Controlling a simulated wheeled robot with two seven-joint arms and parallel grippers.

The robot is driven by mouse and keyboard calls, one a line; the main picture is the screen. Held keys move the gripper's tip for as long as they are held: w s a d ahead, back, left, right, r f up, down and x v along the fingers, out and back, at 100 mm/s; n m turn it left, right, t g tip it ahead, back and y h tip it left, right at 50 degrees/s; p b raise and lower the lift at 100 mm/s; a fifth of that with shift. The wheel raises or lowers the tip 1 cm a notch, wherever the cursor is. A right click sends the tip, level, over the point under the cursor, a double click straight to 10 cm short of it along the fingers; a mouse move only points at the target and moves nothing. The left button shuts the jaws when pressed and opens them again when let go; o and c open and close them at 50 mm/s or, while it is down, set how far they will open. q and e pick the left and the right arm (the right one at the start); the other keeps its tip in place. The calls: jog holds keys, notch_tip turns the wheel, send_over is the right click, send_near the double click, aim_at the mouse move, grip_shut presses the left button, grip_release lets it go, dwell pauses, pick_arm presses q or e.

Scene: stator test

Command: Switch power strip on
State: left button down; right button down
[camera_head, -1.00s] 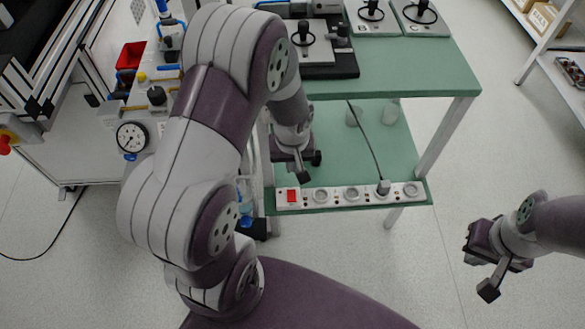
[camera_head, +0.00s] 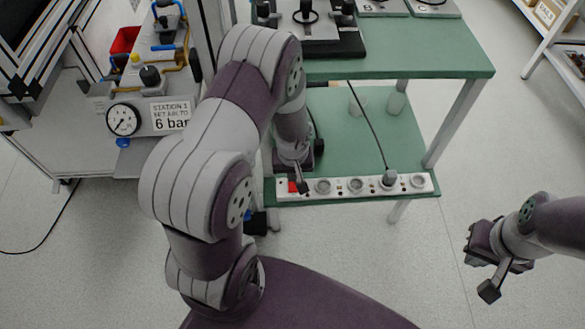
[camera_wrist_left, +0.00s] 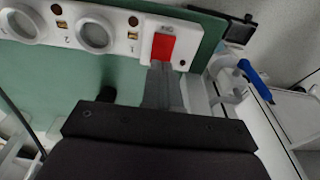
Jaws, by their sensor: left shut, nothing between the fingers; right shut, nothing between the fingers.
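The white power strip (camera_head: 340,189) lies along the front edge of the green lower shelf. Its red switch (camera_head: 292,186) is at the left end, partly hidden by my left gripper (camera_head: 302,188). In the left wrist view the red switch (camera_wrist_left: 163,47) shows clearly, and the shut fingers (camera_wrist_left: 161,68) reach its near edge. I cannot tell whether they touch or press it. My left gripper is shut and empty. My right gripper (camera_head: 489,291) is shut and empty, away from the shelf at the right, above the floor.
A plug (camera_head: 389,178) with a dark cable sits in a strip socket. Two clear cups (camera_head: 396,103) stand at the back of the lower shelf. The green upper tabletop (camera_head: 430,52) overhangs behind. A station with a pressure gauge (camera_head: 123,120) is at the left. Floor is free at the right.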

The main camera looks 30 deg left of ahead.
pick_arm(q)
jog(key=shift+f, duration=0.7)
jog(key=shift+w+a+f+b, duration=0.1)
jog(key=shift+w+f+b, duration=0.05)
jog(key=shift+f+b, duration=0.25)
jog(key=shift+r, duration=0.25)
jog(key=shift+f, duration=0.1)
jog(key=shift+s, duration=0.3)
jog(key=shift+s+d+r, duration=0.2)
jog(key=shift+s+d, duration=0.2)
